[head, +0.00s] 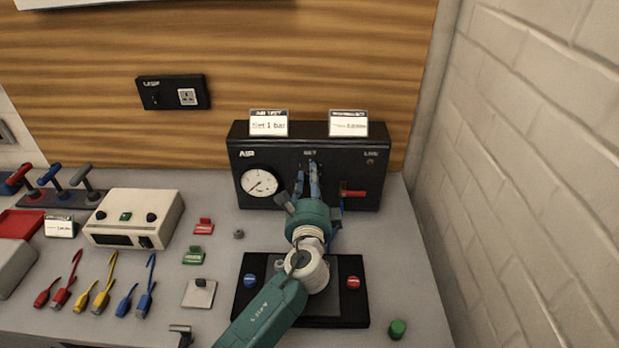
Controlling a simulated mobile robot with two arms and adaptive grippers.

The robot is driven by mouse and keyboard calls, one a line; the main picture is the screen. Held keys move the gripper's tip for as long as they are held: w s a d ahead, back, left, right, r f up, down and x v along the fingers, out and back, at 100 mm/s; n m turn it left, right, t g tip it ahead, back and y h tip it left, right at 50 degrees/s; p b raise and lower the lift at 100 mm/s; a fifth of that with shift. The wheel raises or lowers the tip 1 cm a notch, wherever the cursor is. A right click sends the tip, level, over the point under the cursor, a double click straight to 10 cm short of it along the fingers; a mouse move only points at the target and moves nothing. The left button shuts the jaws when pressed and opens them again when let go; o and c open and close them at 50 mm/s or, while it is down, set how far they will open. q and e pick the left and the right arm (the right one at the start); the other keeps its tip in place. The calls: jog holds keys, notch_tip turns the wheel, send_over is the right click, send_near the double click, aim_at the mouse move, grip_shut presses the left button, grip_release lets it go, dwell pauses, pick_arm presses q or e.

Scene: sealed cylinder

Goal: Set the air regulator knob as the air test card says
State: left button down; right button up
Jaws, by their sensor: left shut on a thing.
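The black air panel (285,150) stands at the back of the bench, with a round white gauge (259,183) on its left. The gauge needle points to the lower left; its scale is too small to read. The air test card (268,123) on top of the panel appears to read "Set 1 bar". My left gripper (311,170) reaches the panel front below the "SET" label. Its blue fingers are shut on the air regulator knob, which they mostly hide. My right gripper is not in view.
A red lever (353,193) sits on the panel just right of my gripper. A second card (348,123) stands above. Below my arm is a black fixture (245,300) with blue and red buttons. A green cylinder (397,329) stands at right. A brick wall bounds the right.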

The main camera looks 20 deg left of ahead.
pick_arm(q)
jog(key=shift+d, duration=0.1)
jog(key=c, duration=1.5)
grip_release()
jog(key=shift+o, duration=0.2)
jog(key=v, duration=1.2)
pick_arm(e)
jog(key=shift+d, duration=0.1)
